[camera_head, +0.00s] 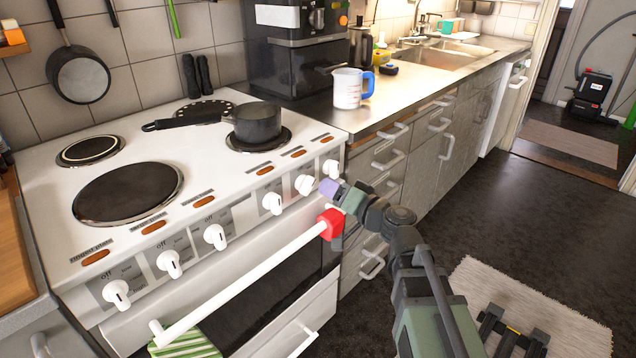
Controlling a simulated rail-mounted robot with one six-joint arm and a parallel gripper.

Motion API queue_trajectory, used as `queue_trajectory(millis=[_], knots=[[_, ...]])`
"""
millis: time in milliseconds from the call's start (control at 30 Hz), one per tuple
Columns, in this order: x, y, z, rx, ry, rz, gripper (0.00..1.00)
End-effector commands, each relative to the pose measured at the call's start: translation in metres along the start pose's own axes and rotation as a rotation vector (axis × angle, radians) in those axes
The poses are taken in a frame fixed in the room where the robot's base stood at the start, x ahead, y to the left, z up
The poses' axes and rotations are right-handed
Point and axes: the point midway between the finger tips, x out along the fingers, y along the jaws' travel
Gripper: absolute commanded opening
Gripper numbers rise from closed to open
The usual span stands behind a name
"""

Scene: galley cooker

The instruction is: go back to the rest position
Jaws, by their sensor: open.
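My gripper (331,205) is open at the front right corner of the white cooker (140,140). One finger with a purple tip is above and one with a red tip is below. The red tip overlaps the right end of the oven door handle (240,285) in the picture. I cannot tell whether they touch. The purple tip is close to the rightmost white knobs (304,184). My arm comes in from the lower right.
A measuring jug (348,88) with a blue handle stands on the worktop. A striped towel (188,346) hangs at the oven's lower left. A pale rug (500,290) lies on the open floor.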

Motion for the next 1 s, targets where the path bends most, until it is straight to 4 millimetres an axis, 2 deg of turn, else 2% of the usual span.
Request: queue_trajectory(millis=[33, 200, 533, 633, 767, 800, 900, 1000], knots=[[-0.015, -0.001, 0.001, 0.0, 0.003, 0.003, 0.48], [-0.042, 0.0, 0.001, 0.0, 0.001, 0.001, 0.48], [-0.046, 0.0, 0.0, 0.002, 0.0, 0.0, 0.48], [-0.046, -0.002, 0.005, 0.058, -0.032, -0.011, 0.48], [-0.055, 0.011, 0.053, 0.1, -0.302, 0.087, 0.48], [-0.063, 0.019, 0.072, 0.108, -0.41, 0.153, 0.48], [-0.094, 0.045, 0.112, 0.122, -0.66, 0.368, 0.48], [-0.132, 0.068, 0.136, 0.128, -0.842, 0.604, 0.48]])
